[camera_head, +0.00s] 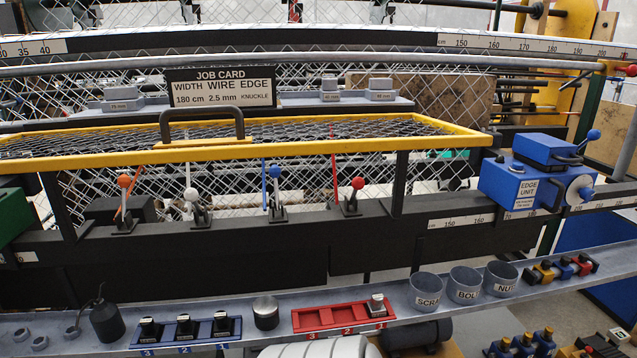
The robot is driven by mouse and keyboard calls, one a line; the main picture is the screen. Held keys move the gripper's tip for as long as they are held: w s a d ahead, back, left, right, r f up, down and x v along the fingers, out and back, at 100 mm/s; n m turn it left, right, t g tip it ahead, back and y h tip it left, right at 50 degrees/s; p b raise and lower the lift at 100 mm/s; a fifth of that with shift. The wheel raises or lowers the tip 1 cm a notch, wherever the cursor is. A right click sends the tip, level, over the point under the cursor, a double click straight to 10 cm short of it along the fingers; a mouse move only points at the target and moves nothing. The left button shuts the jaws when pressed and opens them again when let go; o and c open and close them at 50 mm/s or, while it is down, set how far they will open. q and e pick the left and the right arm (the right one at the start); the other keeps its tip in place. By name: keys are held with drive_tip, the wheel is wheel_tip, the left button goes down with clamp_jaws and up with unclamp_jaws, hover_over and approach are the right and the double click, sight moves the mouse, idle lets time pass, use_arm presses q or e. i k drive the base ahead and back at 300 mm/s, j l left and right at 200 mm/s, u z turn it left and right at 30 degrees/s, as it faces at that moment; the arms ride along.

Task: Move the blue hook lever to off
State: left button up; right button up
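A lever with a blue ball knob (275,172) stands on the dark front beam, third from the left in a row of levers. It stands close to upright on a small dark base, with a thin blue rod (264,187) just to its left. Any off marking is too small to read or not visible. Another blue ball knob (593,135) sits on the blue edge unit (525,185) at the right.
Orange (124,181), white (191,194) and red (357,183) knob levers share the beam. A yellow-framed mesh guard (330,150) with a dark handle (202,113) spans above them. A grey shelf below holds cups (465,285), a red tray (330,316) and a blue tray (215,340).

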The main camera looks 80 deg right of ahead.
sight(275, 170)
drive_tip(key=z, duration=2.2)
